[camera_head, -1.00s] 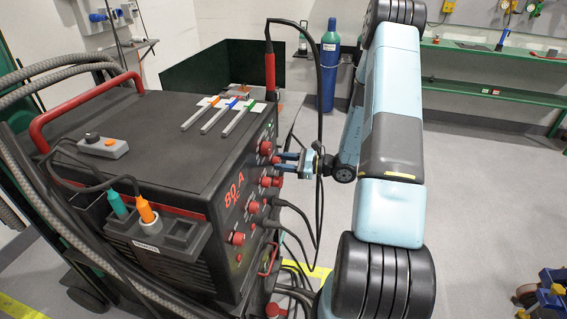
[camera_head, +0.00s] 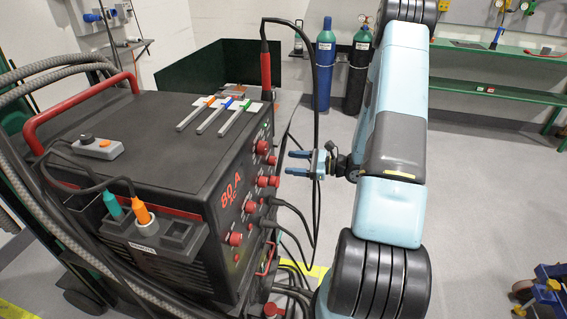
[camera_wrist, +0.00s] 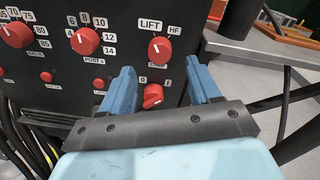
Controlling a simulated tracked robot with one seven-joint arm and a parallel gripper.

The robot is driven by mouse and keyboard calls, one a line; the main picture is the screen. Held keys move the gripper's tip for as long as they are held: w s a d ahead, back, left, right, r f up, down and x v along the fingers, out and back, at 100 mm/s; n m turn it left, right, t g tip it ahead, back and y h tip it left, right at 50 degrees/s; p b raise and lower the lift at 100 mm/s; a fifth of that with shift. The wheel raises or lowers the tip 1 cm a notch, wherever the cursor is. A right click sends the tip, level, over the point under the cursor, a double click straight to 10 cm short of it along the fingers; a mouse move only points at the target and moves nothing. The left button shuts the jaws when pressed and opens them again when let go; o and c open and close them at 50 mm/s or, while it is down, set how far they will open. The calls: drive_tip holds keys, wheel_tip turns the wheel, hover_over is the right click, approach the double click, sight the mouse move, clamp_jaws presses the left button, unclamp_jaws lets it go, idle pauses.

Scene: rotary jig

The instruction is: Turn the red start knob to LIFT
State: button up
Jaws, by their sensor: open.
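The red start knob (camera_wrist: 160,50) is on the dark front panel in the wrist view, with LIFT at its upper left and HF at its upper right. Its white mark appears to point up and slightly left, towards LIFT. My gripper (camera_wrist: 161,72) is open, its blue fingers either side of the space below the knob, with nothing between them. In the head view my gripper (camera_head: 290,162) stands just off the panel of the welding machine (camera_head: 150,120), apart from the knobs. Which knob there is the start knob is hard to tell.
A red 0/I switch (camera_wrist: 152,95) sits below the start knob. A red knob with numbers (camera_wrist: 87,40) is to its left. A black cable (camera_head: 316,120) hangs close to my gripper. Two gas cylinders (camera_head: 325,68) stand behind. The floor right of my arm is mostly clear.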

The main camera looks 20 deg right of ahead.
drive_tip(key=v, duration=0.8)
drive_tip(key=shift+s+d, duration=0.15)
drive_tip(key=shift+d, duration=0.05)
drive_tip(key=s+a+r+n+g+h, duration=0.2)
drive_tip(key=s+a+r+n+g, duration=0.3)
drive_tip(key=r, duration=0.3)
drive_tip(key=s+a+r+n+g+h, duration=0.25)
drive_tip(key=a+r+n+g, duration=0.25)
drive_tip(key=a+r+n, duration=0.3)
drive_tip(key=s+a+r+n+t+h, duration=0.1)
drive_tip(key=s+r+n+t+h, duration=0.5)
drive_tip(key=s+r, duration=0.8)
drive_tip(key=shift+s+a+r+n+h, duration=0.3)
drive_tip(key=shift+r+n+h, duration=0.7)
drive_tip(key=shift+r+h, duration=0.8)
drive_tip(key=shift+f+h, duration=0.25)
drive_tip(key=shift+f, duration=0.05)
